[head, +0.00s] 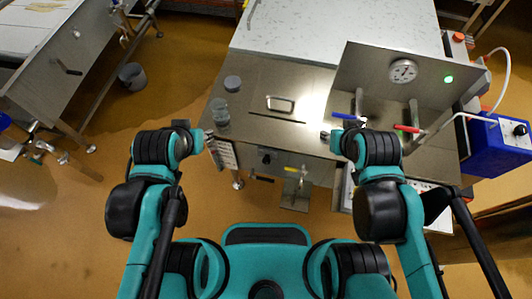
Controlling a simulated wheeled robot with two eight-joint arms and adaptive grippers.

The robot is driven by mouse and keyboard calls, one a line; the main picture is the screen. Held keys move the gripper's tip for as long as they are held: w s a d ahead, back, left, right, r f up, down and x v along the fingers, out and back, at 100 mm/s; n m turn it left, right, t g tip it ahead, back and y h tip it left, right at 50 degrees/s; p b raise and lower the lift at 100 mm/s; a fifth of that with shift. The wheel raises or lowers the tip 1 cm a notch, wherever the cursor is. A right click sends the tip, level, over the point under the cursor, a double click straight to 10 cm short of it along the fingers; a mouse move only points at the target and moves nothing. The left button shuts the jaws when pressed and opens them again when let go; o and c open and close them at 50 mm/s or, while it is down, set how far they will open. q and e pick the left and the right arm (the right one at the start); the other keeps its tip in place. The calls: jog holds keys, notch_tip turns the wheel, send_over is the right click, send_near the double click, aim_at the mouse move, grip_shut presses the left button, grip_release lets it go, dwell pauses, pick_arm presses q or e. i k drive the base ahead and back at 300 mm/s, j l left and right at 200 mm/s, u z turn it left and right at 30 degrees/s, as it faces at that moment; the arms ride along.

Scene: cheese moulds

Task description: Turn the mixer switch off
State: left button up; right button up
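No switch in the head view is clearly marked as the mixer's. A small dark knob (266,157) is on the front face of the steel unit (262,75), between my two grippers. Another black knob (520,129) is on the white face of a blue box (487,150) at the far right. A green light (448,79) glows on the upright steel panel with the dial. My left gripper (209,141) is at the unit's front left corner. My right gripper (327,135) is at its front edge, right of the front knob. Their fingers are too small to judge; no held object shows.
A round gauge (403,71), a blue-handled tap (348,117) and a red-handled tap (408,129) are at the right. A glass jar (220,112) stands at the unit's left edge. A grey bucket (132,76) stands on the open floor at the left.

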aim_at(266, 161)
jog(key=k+u, duration=0.35)
jog(key=k, duration=0.2)
jog(key=k+u, duration=0.35)
jog(key=k, duration=0.2)
